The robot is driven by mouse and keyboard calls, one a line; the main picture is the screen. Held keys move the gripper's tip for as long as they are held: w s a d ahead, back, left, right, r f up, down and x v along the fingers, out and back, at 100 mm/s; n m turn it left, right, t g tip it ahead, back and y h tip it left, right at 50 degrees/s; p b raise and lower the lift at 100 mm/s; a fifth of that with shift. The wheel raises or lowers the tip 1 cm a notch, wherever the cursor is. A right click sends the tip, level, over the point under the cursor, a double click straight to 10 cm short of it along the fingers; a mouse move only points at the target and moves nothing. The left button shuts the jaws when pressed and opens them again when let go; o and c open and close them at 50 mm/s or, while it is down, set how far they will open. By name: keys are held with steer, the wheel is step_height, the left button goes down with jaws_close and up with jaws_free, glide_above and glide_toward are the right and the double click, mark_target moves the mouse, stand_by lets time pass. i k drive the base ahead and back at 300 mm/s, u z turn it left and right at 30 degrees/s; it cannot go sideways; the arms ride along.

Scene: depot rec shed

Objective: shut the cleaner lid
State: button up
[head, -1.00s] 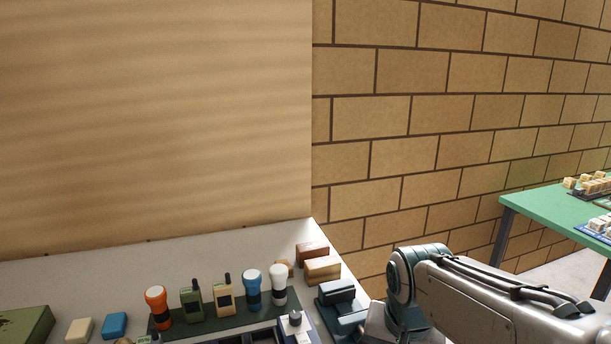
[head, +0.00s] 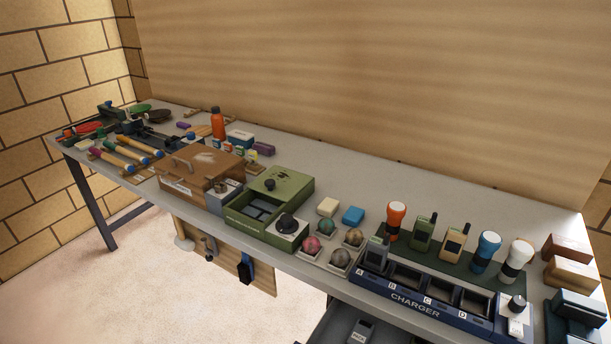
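A green box (head: 247,228), which I take to be the cleaner, stands at the front edge of the long bench, in the middle of the head view. Its green lid (head: 289,187), with a small dark knob, lies toward the back and leaves the front compartments (head: 257,211) uncovered. A black dial (head: 287,222) sits on a pale panel at its front right corner. The lettering on the box is too small to read. My gripper is not in view.
A brown case (head: 203,170) stands close on its left. A blue charger (head: 415,299), radios and torches stand farther right. The bench strip behind the blocks is clear.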

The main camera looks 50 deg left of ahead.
mark_target(283, 185)
steer(key=u, duration=2)
steer(key=k, duration=0.6)
steer(key=u, duration=0.65)
steer(key=i, duration=0.75)
steer(key=u, duration=0.5)
steer(key=i, duration=1.05)
steer(key=z, duration=1)
steer(key=i, duration=0.65)
steer(key=z, duration=0.5)
